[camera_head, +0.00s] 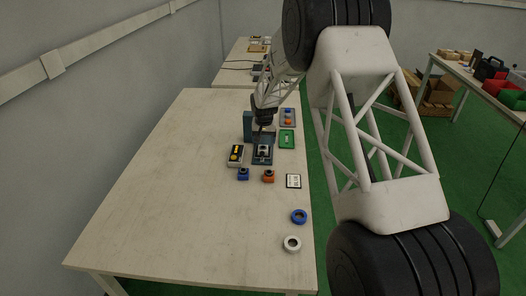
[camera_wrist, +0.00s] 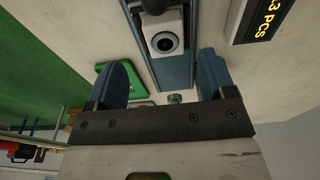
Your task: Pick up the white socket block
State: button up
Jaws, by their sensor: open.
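The white socket block (camera_wrist: 166,36) has a dark round socket in its face and sits on a long blue-grey fixture (camera_wrist: 174,72) in the wrist view. In the head view it is small and pale (camera_head: 263,150), on the fixture in the middle of the table. My gripper (camera_wrist: 164,76) is open, with its two blue finger pads apart. The block shows beyond the fingertips, lined up roughly with the gap, and nothing is between the pads. In the head view my gripper (camera_head: 263,125) is just behind the block; its fingertips are hard to make out.
A green tray (camera_head: 287,139) lies to the right. A blue ring (camera_head: 299,216) and white ring (camera_head: 292,243) lie nearer. The table's left side is clear.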

aim_at(263, 147)
jog(key=shift+w+a+f, duration=0.1)
jog(key=shift+w+f, duration=0.05)
jog(key=shift+f, duration=0.7)
jog(key=shift+w+a+f, duration=0.1)
jog(key=shift+w+f, duration=0.1)
jog(key=shift+f, duration=0.6)
jog(key=shift+w+a+f, duration=0.1)
jog(key=shift+w+f, duration=0.05)
jog(key=shift+f, duration=0.7)
jog(key=c, duration=1)
jog(key=shift+r, duration=0.1)
jog(key=shift+r, duration=4.9)
